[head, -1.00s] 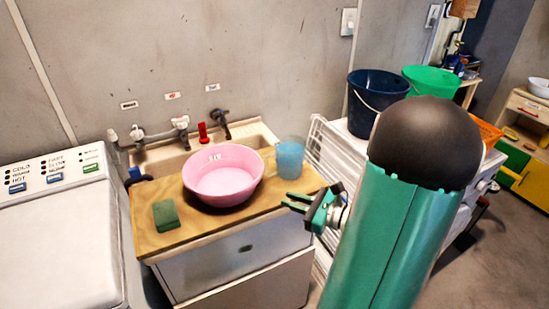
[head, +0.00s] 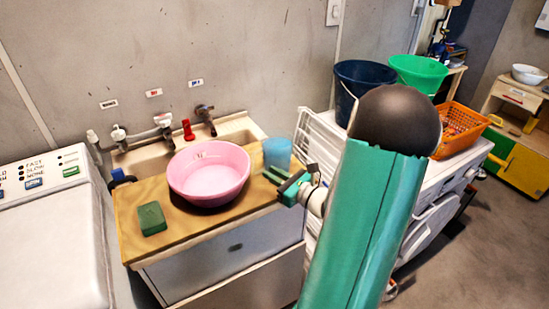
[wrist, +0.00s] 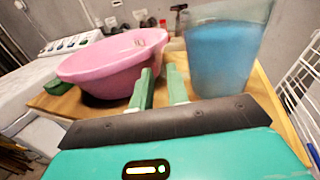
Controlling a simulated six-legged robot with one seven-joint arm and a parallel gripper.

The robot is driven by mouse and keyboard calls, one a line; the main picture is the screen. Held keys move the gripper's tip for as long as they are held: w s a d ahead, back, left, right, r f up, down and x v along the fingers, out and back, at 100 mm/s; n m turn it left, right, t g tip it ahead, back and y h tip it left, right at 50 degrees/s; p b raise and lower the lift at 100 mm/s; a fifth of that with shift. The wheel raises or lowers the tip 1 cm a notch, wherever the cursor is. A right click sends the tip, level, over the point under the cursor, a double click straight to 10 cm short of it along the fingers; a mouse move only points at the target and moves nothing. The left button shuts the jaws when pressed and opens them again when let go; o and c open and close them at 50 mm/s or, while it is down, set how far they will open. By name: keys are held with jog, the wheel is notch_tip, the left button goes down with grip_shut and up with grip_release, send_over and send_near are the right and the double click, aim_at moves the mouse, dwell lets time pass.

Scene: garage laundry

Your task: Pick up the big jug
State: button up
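The big jug (head: 277,152) is a translucent vessel with blue contents. It stands upright on the wooden board at the right of the pink basin. It also shows in the wrist view (wrist: 222,55), at the upper right. My gripper (head: 274,175) is just in front of the jug. In the wrist view my gripper (wrist: 159,72) has its two green fingers apart with nothing between them. The jug is to the right of both fingers and appears apart from them. My gripper hides part of the jug's base in the head view.
The pink basin (head: 208,172) stands close left of the jug. A green sponge (head: 152,218) lies on the wooden board (head: 190,228). A white wire rack (head: 318,150) is at the right. Taps (head: 163,122) are behind, and a white washer (head: 50,240) is at left.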

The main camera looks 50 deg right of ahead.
aim_at(271, 157)
jog(key=w, duration=0.5)
jog(key=shift+w+a+f, duration=0.1)
jog(key=shift+w+a, duration=0.2)
grip_shut()
dwell(1.0)
